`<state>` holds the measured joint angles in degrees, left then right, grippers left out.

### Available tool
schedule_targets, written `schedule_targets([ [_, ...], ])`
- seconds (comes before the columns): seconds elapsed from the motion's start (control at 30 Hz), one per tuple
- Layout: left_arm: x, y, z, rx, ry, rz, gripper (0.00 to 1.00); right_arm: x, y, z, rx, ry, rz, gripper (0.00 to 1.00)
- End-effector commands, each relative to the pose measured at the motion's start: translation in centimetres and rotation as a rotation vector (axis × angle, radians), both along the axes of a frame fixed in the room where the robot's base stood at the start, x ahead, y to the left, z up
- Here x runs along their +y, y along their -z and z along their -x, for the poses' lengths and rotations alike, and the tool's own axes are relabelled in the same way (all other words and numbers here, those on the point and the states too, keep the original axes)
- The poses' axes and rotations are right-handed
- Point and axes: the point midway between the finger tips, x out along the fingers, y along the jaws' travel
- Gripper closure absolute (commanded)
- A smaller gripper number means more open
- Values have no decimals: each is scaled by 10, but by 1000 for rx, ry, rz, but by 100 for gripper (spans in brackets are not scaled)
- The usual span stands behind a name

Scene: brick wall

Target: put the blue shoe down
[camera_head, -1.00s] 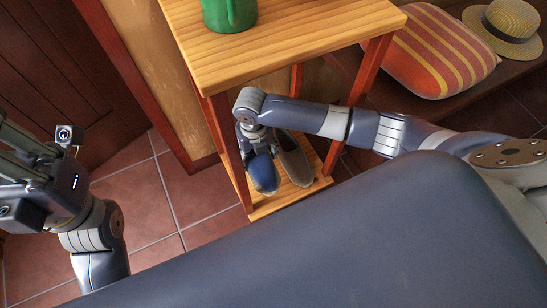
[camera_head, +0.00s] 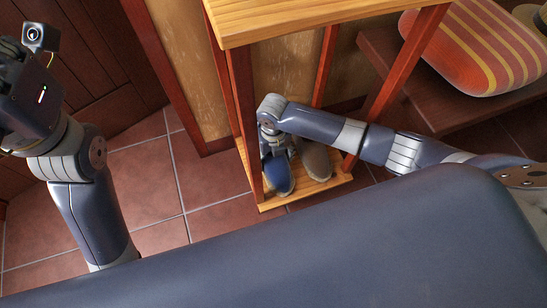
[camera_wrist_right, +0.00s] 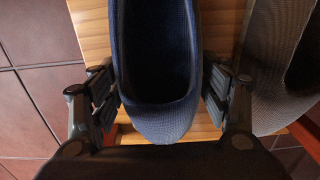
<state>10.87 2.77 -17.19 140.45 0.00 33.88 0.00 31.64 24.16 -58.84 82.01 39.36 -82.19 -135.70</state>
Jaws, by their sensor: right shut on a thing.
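The blue shoe (camera_head: 278,176) is at the low wooden shelf (camera_head: 340,182) of a small stand. My right gripper (camera_head: 272,150) is shut on it. In the right wrist view the blue shoe (camera_wrist_right: 160,120) sits between the two dark fingers of my right gripper (camera_wrist_right: 160,95), with its opening facing the camera and the wooden board right below. I cannot tell whether its sole touches the board. A grey-brown shoe (camera_head: 316,160) stands beside it on the right, also seen in the right wrist view (camera_wrist_right: 290,60). My left gripper (camera_head: 12,90) is partly in view at the left edge; its fingers are not clear.
The stand's wooden top (camera_head: 300,14) and red-brown legs (camera_head: 243,110) enclose the low shelf. A bench (camera_head: 440,105) with a striped cushion (camera_head: 475,50) and a straw hat (camera_head: 535,16) is at the right. Tiled floor (camera_head: 150,180) is clear at the left.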

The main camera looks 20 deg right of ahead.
Motion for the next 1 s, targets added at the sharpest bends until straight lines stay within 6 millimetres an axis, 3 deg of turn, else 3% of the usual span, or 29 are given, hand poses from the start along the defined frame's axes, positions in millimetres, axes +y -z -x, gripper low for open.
schedule_targets([
  [0.33,0,0,0,-1,0,0,100,0,2,0,0,1,0,58],
  [0.37,0,-1,0,-2,0,0,100,0,2,0,0,1,1,23],
  [0.43,0,-1,0,-2,0,0,100,0,2,0,0,1,0,10],
  [0.8,0,-1,0,-2,0,1,100,0,1,0,0,1,0,10],
  [1.0,1,0,-3,21,0,1,100,0,-10,0,-1,1,0,10],
])
